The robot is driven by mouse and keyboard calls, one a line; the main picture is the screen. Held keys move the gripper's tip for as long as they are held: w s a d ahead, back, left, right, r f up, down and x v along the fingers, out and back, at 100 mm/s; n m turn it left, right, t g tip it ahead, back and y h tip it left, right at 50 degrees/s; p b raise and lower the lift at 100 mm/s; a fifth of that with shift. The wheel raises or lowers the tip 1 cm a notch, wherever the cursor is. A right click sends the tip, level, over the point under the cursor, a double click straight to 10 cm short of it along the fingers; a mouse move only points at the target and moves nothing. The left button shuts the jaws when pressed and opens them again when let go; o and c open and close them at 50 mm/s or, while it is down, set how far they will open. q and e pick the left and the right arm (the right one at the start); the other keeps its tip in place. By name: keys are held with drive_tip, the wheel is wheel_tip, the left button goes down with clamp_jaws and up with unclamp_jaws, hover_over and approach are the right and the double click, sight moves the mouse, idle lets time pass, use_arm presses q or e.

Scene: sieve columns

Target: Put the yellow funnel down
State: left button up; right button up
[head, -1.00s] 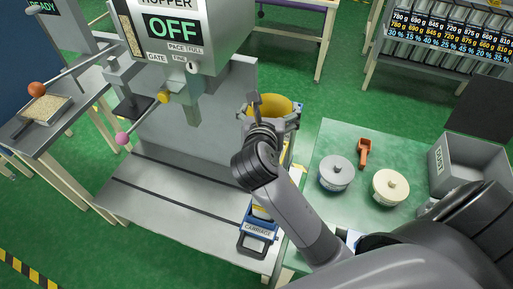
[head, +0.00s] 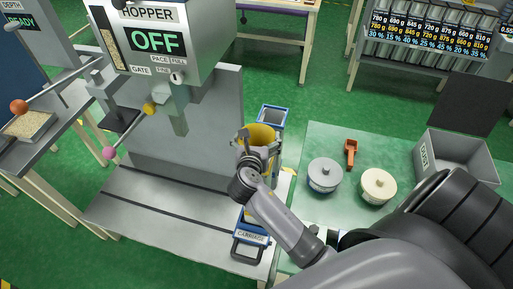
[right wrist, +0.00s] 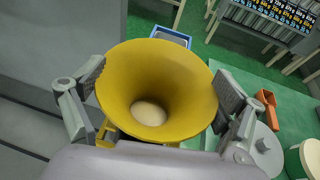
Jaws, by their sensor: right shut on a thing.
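The yellow funnel (head: 259,137) is between the fingers of my right gripper (head: 258,148), beside the hopper machine and left of the green table. In the right wrist view the funnel (right wrist: 157,85) shows its wide mouth up, with a pale round patch at the bottom of its throat. My right gripper (right wrist: 157,100) has one finger pressed to each side of the funnel's rim. My gripper and wrist hide most of what lies under the funnel in the head view. My left gripper does not show.
The hopper (head: 150,40) reads OFF and overhangs a grey bench (head: 160,205). A blue carriage (head: 252,238) sits at the bench's right end. The green table (head: 325,145) holds two lidded pots, an orange scoop (head: 350,153) and a grey DUST bin (head: 455,150).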

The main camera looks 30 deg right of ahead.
drive_tip(key=shift+f, duration=2.15)
drive_tip(key=shift+f, duration=0.1)
drive_tip(key=shift+f, duration=0.5)
drive_tip(key=o, duration=1)
drive_tip(key=shift+o, duration=0.2)
drive_tip(key=b, duration=0.2)
approach(258, 143)
drive_tip(key=v, duration=0.5)
drive_tip(key=shift+s+a+r, duration=0.1)
drive_tip(key=shift+a+r, duration=0.05)
drive_tip(key=shift+r, duration=0.1)
